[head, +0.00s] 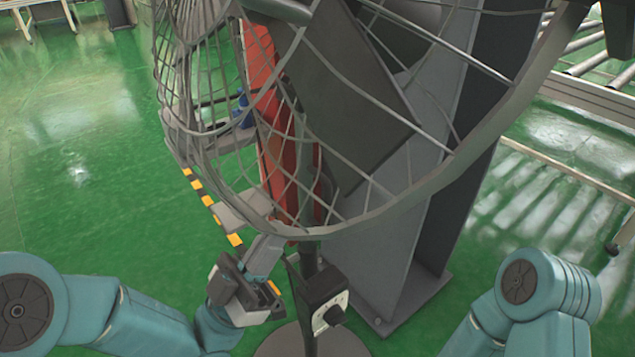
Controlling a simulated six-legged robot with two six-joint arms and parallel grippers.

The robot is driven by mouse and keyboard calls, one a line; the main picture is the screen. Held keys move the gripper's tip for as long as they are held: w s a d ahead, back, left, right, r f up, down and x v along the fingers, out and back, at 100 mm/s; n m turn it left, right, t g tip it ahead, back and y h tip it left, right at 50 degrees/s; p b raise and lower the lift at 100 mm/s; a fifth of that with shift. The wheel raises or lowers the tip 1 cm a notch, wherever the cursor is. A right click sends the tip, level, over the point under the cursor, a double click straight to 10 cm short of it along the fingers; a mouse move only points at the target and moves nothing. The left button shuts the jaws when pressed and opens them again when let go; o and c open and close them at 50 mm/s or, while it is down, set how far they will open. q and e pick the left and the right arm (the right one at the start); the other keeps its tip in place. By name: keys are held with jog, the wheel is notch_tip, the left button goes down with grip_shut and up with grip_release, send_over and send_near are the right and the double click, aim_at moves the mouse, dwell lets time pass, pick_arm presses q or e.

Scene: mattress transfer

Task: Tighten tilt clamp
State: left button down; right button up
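A large caged fan (440,190) fills the upper middle of the head view, its grey wire guard tilted. Below it a dark post (308,258) runs down to a round base (285,342). A black control box with a pale face and a dark knob (333,314) is mounted at the post. I cannot clearly make out the tilt clamp; the post top under the guard is partly hidden. My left gripper (262,262) is just left of the post and control box, under the guard's lower rim. Its finger opening is unclear. My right arm shows at lower right, but its gripper is out of view.
A grey machine column (400,235) with an orange-red part (262,80) stands behind the fan. Yellow-black striped edging (210,203) runs left of it. A roller conveyor (590,90) is at right. Green floor (75,170) is clear at left.

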pick_arm(q)
jog(key=shift+w, duration=0.15)
jog(key=p+x, duration=0.5)
jog(key=x, duration=0.4)
jog(key=shift+w+d+r, duration=0.15)
jog(key=shift+w+r, duration=0.1)
jog(key=shift+w, duration=0.05)
